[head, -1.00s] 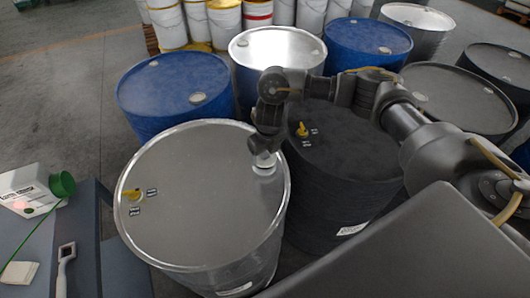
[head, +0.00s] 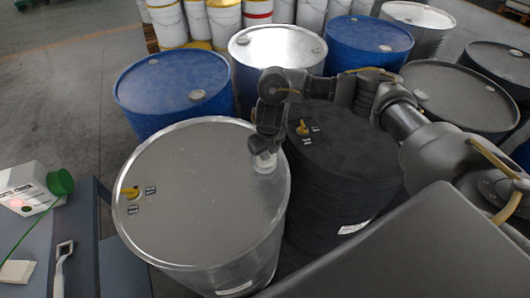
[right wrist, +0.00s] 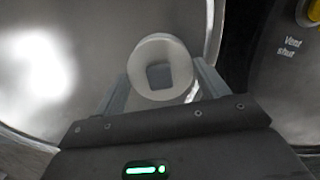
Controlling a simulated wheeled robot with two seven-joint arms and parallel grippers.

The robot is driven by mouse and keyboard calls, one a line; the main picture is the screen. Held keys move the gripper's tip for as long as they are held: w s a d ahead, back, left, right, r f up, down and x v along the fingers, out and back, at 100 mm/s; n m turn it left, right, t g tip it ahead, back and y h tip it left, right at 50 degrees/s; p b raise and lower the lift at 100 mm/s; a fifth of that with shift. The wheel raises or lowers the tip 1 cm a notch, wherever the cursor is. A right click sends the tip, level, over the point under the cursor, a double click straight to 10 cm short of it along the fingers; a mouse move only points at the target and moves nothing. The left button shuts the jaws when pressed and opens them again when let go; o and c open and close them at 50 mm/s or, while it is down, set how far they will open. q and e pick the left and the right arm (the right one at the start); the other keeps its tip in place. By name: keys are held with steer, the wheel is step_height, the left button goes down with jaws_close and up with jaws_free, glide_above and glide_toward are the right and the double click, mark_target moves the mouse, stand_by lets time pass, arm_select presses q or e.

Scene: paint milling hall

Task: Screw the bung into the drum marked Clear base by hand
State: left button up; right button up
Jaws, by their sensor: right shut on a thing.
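A bare silver drum (head: 200,200) stands upright in front of me. Its marking is too small to read in the head view, so I cannot confirm that it says Clear base. My right gripper (head: 264,160) points down at the right side of its lid. It is shut on a pale round bung (right wrist: 160,67) with a square recess, seen from above in the right wrist view, one finger on each side. The bung sits at the lid's opening; how deep it is seated I cannot tell. My left gripper is not in view.
A dark drum (head: 340,150) stands close on the right, with a yellow vent (head: 302,128). A yellow vent (head: 130,193) also sits on the silver lid. Blue drums (head: 175,85) stand behind. A grey bench (head: 85,235) at left holds a white box (head: 28,187).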

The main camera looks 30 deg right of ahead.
steer(key=shift+f, duration=0.4)
steer(key=o, duration=1.1)
steer(key=shift+r, duration=0.1)
steer(key=shift+r, duration=0.1)
steer(key=r, duration=0.3)
steer(key=s+r, duration=0.1)
steer(key=r, duration=0.6)
steer(key=shift+s+d+r, duration=0.1)
steer(key=shift+s+r, duration=0.05)
steer(key=shift+r, duration=0.1)
